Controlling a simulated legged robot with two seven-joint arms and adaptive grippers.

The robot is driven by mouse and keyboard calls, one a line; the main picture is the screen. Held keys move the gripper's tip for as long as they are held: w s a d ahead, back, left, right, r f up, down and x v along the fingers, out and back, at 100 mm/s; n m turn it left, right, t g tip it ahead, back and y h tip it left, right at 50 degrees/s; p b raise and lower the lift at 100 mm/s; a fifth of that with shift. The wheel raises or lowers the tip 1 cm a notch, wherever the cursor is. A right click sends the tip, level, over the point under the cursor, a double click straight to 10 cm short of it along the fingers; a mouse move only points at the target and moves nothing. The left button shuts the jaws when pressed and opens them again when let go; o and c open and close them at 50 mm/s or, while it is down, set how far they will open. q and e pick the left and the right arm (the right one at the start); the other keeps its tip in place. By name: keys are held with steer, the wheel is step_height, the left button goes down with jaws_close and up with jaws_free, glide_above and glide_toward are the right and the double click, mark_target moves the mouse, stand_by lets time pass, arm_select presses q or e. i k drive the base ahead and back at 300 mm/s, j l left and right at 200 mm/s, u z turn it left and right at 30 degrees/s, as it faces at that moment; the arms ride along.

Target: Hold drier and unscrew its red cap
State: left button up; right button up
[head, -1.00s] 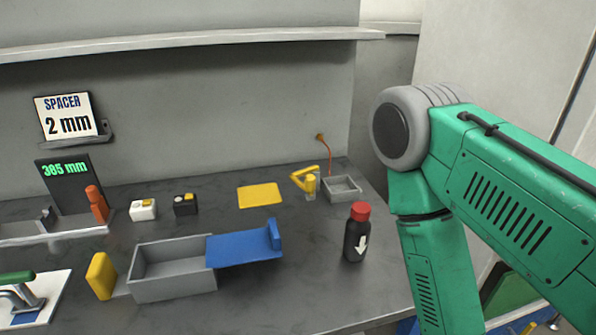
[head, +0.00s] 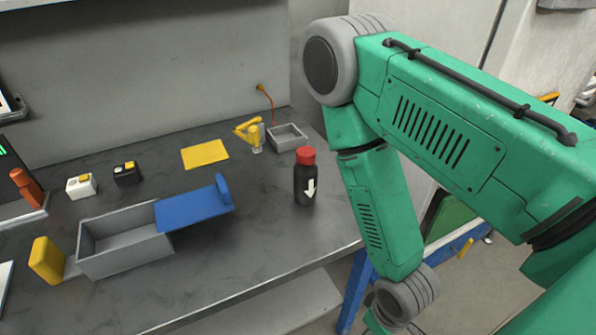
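The drier (head: 305,186) is a black bottle with a white down arrow on its side. It stands upright near the front right edge of the dark worktop. Its red cap (head: 306,156) sits on top. No gripper touches either one. My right arm's green links rise to the right of the drier and run down past the worktop's edge; its gripper is below the picture. My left gripper is not in view.
A grey box (head: 125,259) with a blue flap (head: 190,208) stands left of the drier. A yellow clamp-like device (head: 250,133), a small grey tray (head: 287,139) and a yellow mat (head: 204,154) lie behind.

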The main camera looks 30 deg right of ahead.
mark_target(304, 178)
steer(key=k+l+u, duration=0.1)
steer(key=l, duration=0.35)
steer(key=k+l+u, duration=0.1)
steer(key=l, duration=0.3)
steer(key=k+l+u, duration=0.1)
steer(key=l, duration=0.35)
